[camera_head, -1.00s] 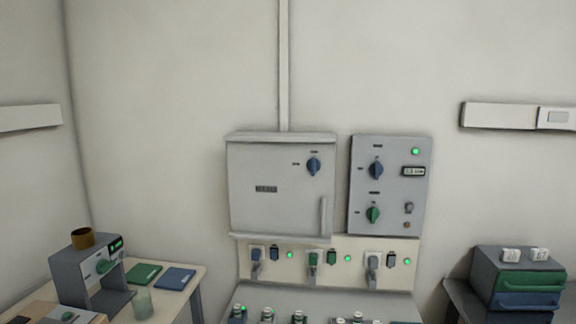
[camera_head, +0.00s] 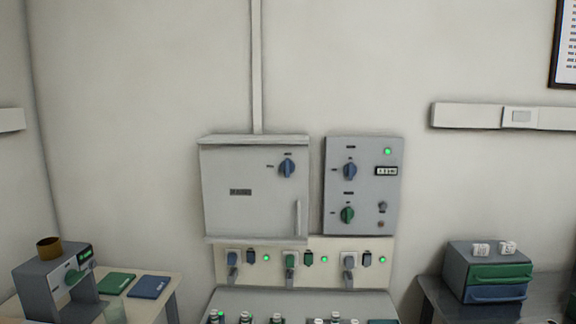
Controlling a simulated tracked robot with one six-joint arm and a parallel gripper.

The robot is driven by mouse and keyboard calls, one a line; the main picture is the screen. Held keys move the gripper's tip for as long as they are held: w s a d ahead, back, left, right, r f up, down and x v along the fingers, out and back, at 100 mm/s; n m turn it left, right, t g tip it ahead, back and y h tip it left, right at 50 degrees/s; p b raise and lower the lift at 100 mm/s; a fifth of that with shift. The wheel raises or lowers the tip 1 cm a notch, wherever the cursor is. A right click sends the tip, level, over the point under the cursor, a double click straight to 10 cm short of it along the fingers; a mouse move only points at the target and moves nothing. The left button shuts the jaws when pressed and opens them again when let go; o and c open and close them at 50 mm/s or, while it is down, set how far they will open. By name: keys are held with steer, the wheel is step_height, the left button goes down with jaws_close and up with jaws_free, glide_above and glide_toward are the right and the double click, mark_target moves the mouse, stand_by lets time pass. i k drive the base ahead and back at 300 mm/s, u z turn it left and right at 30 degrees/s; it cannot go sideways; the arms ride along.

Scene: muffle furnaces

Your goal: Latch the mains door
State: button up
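The mains door (camera_head: 230,215) is the grey front of a wall box in the middle of the picture. It looks closed, or nearly so; I cannot tell whether it stands slightly ajar. A blue rotary latch knob (camera_head: 287,168) sits near its upper right, with small dark labels above and to the left. A pale vertical handle (camera_head: 298,217) is at the lower right of the door, and a dark nameplate (camera_head: 240,192) is left of centre. My gripper is not in view.
A grey panel (camera_head: 385,210) with blue and green knobs and a lit green lamp hangs to the right. Plugged sockets (camera_head: 290,258) sit below the box. A bench with a coffee-coloured cup (camera_head: 49,248) is at left; drawers (camera_head: 500,272) stand at right.

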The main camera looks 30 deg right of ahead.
mark_target(287, 167)
steer(key=i, duration=0.95)
steer(key=u, duration=0.05)
